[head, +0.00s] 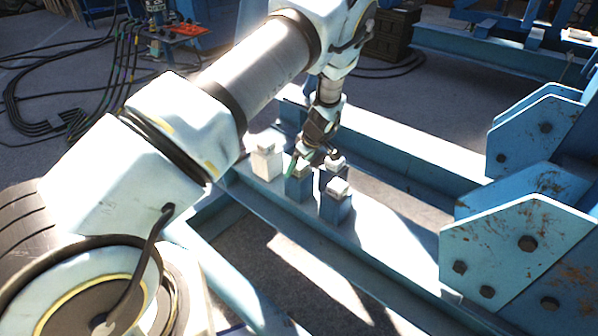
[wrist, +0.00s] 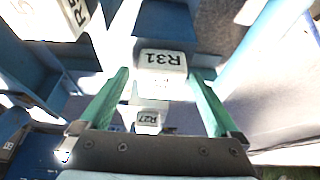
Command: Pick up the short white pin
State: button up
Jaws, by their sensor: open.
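In the head view, a wholly white pin (head: 267,161) stands upright on the blue beam, at the left of a small group. Beside it are a blue pin with a white top (head: 299,187) and another blue pin with a white top (head: 336,206). A further white top (head: 335,164) shows behind them, partly hidden. My gripper (head: 310,162) is open, low over the group. In the wrist view, my green fingers (wrist: 158,76) are apart, with a white top marked R31 (wrist: 161,62) between their tips. A smaller white top marked R27 (wrist: 148,122) shows nearer the gripper base. I cannot tell whether anything touches.
The blue beam (head: 395,245) runs on to the lower right, sunlit and bare. Large blue bracket plates (head: 517,246) rise at the right. Another marked white top (wrist: 62,18) shows at the upper left of the wrist view. Cables (head: 75,85) lie on the floor at the left.

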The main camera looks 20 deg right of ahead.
grip_shut()
dwell(0.7)
jog(key=shift+r, duration=0.1)
